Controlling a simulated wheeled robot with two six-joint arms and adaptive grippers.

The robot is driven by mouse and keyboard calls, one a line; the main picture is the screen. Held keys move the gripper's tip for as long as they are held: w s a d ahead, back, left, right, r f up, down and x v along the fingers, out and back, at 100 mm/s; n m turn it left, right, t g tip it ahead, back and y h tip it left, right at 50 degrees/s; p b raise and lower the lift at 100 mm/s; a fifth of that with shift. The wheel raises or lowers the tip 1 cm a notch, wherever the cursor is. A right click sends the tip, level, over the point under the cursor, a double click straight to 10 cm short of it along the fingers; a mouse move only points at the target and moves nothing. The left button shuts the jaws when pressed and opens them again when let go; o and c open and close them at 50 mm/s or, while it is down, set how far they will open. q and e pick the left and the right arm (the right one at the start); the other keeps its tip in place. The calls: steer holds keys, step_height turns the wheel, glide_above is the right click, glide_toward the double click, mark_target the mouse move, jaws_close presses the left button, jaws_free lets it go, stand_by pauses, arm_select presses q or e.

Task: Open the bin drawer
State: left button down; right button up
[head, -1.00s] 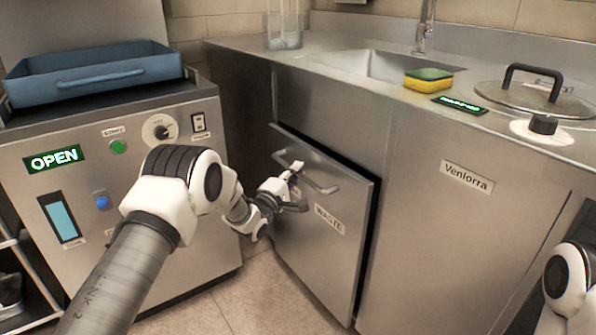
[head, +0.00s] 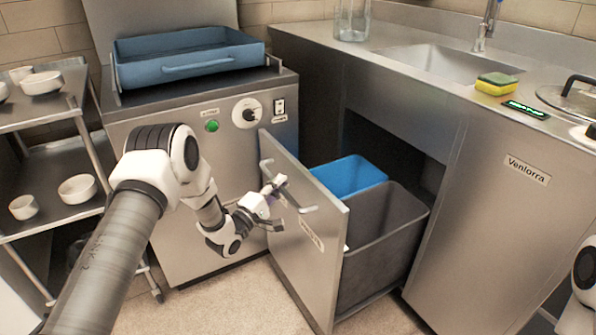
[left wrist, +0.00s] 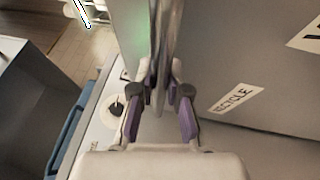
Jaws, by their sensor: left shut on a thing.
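The bin drawer (head: 318,272) is a steel front panel pulled well out of the counter. Behind the panel, a blue bin (head: 352,176) and a larger grey bin (head: 385,235) stand exposed. My left gripper (head: 272,191) is shut on the drawer's bar handle (head: 305,208). In the left wrist view, the handle (left wrist: 162,40) runs between the purple finger pads of my left gripper (left wrist: 160,108), next to a RECYCLE label (left wrist: 235,98). Only a bit of my right arm shows at the right edge; its gripper is out of view.
A steel machine (head: 190,240) with a blue tray (head: 190,58) on top stands left of the drawer. A shelf cart (head: 50,225) with white bowls is farther left. The counter (head: 490,215) holds a sink, a sponge (head: 497,83) and a pot lid. Floor shows before the drawer.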

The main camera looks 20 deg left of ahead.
arm_select(q)
steer(key=s+a, duration=0.2)
steer(key=shift+s+p, duration=0.35)
steer(key=c, duration=1.1)
jaws_free()
steer(key=shift+c, duration=0.2)
steer(key=shift+s+a, duration=0.1)
steer(key=v, duration=1.1)
steer(key=shift+s+f, duration=0.15)
steer(key=shift+s, duration=0.25)
steer(key=shift+f, duration=0.1)
